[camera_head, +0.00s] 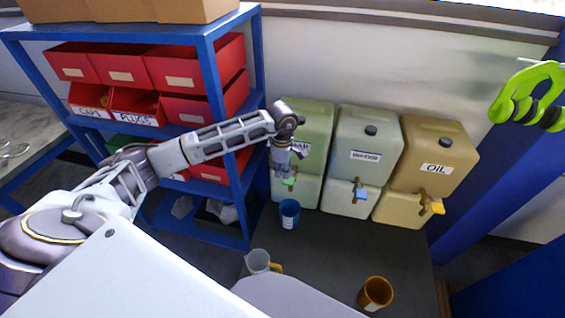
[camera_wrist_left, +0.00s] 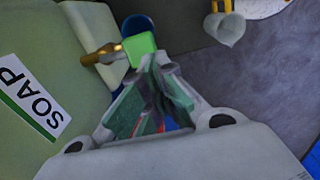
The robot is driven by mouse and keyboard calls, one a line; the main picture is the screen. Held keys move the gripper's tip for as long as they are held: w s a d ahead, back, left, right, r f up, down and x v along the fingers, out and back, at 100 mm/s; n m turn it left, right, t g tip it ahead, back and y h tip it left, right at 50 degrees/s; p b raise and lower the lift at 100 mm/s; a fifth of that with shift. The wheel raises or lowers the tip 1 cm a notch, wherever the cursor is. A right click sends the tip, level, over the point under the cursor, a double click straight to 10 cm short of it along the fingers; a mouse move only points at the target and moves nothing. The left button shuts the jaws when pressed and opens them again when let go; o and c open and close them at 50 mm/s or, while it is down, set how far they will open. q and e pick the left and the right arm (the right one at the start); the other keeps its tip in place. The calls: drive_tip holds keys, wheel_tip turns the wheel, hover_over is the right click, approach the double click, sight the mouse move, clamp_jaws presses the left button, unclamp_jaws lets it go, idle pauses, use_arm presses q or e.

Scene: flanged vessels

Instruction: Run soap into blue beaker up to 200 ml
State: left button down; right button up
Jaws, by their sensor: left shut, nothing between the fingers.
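The soap container (camera_head: 315,135) is pale green and stands at the left of a row; its SOAP label (camera_wrist_left: 34,98) shows in the left wrist view. Its brass tap (camera_wrist_left: 102,54) has a green handle (camera_wrist_left: 140,48), seen also in the head view (camera_head: 290,181). The blue beaker (camera_head: 289,215) stands upright on the dark table just below this tap. In the wrist view the handle partly hides the beaker (camera_wrist_left: 135,22); its contents cannot be seen. My left gripper (camera_head: 281,172) is shut and empty, with its fingertips (camera_wrist_left: 158,65) close to the green handle; contact is unclear.
A grey container (camera_head: 363,150) with a blue tap handle and a tan OIL container (camera_head: 432,165) stand to the right. A clear jug (camera_head: 256,262) and an orange mug (camera_head: 375,293) are nearer. A blue shelf (camera_head: 215,80) with red bins stands left. The table middle is clear.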

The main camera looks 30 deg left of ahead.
sight(283, 183)
use_arm(q)
drive_tip(key=shift+f+p, duration=0.3)
drive_tip(key=shift+f, duration=1.35)
use_arm(e)
drive_tip(key=shift+r, duration=0.5)
use_arm(q)
drive_tip(key=shift+f, duration=0.1)
use_arm(e)
drive_tip(key=shift+f, duration=0.15)
